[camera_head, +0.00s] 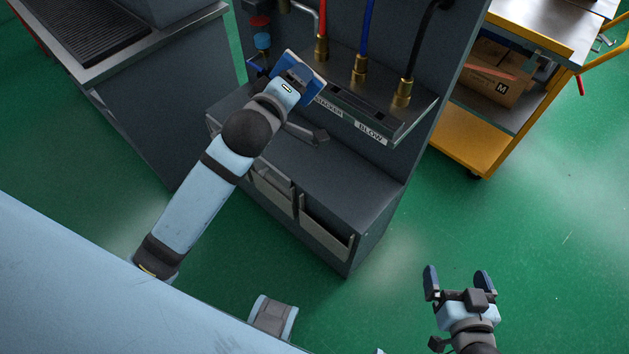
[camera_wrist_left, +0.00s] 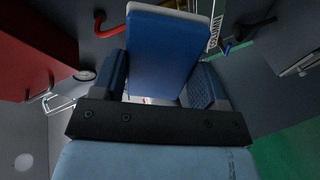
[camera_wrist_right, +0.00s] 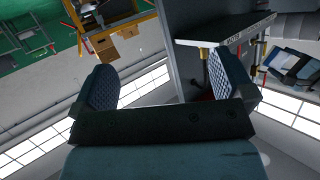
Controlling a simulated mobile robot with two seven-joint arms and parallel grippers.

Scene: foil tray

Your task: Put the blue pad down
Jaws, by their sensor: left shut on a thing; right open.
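The blue pad (camera_wrist_left: 168,50) is a flat blue block with a pale grey edge. In the left wrist view it stands between the two fingers of my left gripper (camera_wrist_left: 168,90), which is shut on it. In the head view the pad (camera_head: 319,90) shows beside my left gripper (camera_head: 297,78), in front of the dark grey cabinet. The gripper hides part of the pad there. My right gripper (camera_head: 458,283) is open and empty over the green floor, and its spread fingers also show in the right wrist view (camera_wrist_right: 176,90).
The grey cabinet (camera_head: 345,185) has a lower ledge and a labelled upper shelf (camera_head: 375,115) with red, blue and black hoses on brass fittings. A yellow cart (camera_head: 465,140) with a cardboard box (camera_head: 497,75) stands right. A dark bench (camera_head: 135,110) stands left. Green floor is clear at right.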

